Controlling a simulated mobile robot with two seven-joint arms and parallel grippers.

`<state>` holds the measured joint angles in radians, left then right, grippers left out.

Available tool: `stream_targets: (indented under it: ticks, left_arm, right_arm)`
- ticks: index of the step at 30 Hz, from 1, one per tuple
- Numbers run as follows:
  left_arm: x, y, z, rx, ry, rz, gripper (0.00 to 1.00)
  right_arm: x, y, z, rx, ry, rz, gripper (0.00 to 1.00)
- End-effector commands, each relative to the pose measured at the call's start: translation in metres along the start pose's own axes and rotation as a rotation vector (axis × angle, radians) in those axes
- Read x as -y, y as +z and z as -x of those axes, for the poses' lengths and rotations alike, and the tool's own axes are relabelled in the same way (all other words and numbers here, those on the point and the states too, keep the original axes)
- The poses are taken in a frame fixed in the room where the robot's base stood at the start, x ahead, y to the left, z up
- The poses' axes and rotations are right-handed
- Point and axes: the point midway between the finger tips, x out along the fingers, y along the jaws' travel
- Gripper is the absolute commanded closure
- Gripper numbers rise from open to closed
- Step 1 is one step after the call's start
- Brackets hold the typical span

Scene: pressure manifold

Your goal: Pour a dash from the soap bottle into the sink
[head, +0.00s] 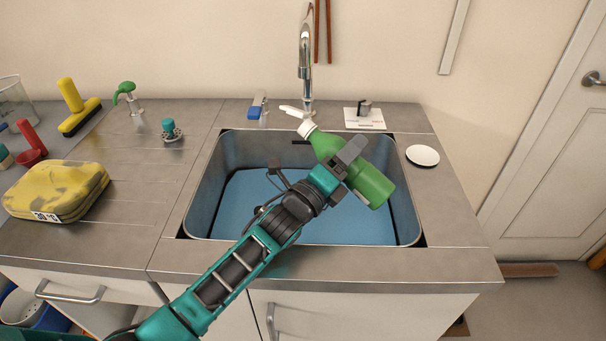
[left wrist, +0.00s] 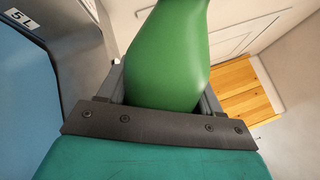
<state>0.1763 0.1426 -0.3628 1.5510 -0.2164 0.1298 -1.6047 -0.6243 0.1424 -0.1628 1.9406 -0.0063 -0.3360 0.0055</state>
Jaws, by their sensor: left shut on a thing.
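A green soap bottle (head: 364,180) with a white pump or spout cap is held by my left gripper (head: 346,163) over the sink (head: 213,180). The bottle is tilted, with its white top toward the upper left and its base toward the lower right. In the left wrist view the green bottle (left wrist: 172,55) sits between the two fingers of my left gripper (left wrist: 165,88). The sink is a steel basin with a blue bottom. I cannot tell whether any soap is coming out. My right gripper is not in view.
A chrome faucet (head: 305,60) stands behind the sink. A white dish (head: 422,155) lies right of it. A white plate with a knob (head: 364,117) is at the back.

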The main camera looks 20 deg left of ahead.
Motion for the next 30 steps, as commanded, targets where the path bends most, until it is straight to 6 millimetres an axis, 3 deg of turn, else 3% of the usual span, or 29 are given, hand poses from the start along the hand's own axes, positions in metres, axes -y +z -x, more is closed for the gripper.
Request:
stream_targets:
  ticks: [30]
  left_arm:
    - [0.0071,-0.0091,0.0011,0.015,-0.007,0.061,0.84]
  right_arm:
    - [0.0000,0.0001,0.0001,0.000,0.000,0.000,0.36]
